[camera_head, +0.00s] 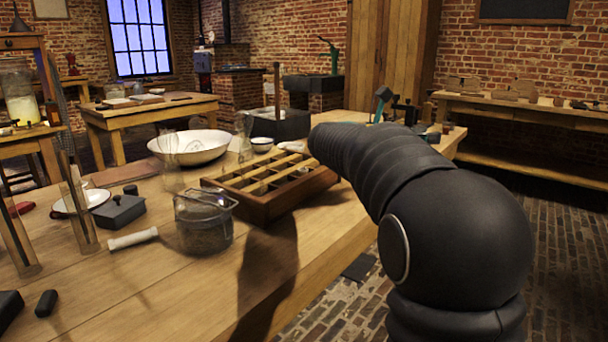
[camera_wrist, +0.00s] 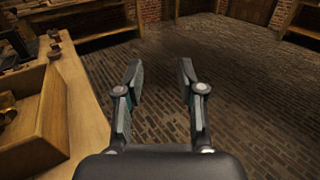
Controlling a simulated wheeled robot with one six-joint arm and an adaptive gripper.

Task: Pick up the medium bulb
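Clear glass pieces stand on the wooden table: a tall one (camera_head: 171,165) in front of the white basin, and another (camera_head: 244,140) to the right of the basin. I cannot tell which, if either, is the medium bulb. My gripper (camera_wrist: 160,82) is open and empty in the wrist view, with its fingers apart over the brick floor beyond the table's edge. In the head view my arm hides it.
A divided wooden tray (camera_head: 292,206) sits near the table's right edge; its corner shows in the wrist view (camera_wrist: 52,120). The front middle is mostly clear.

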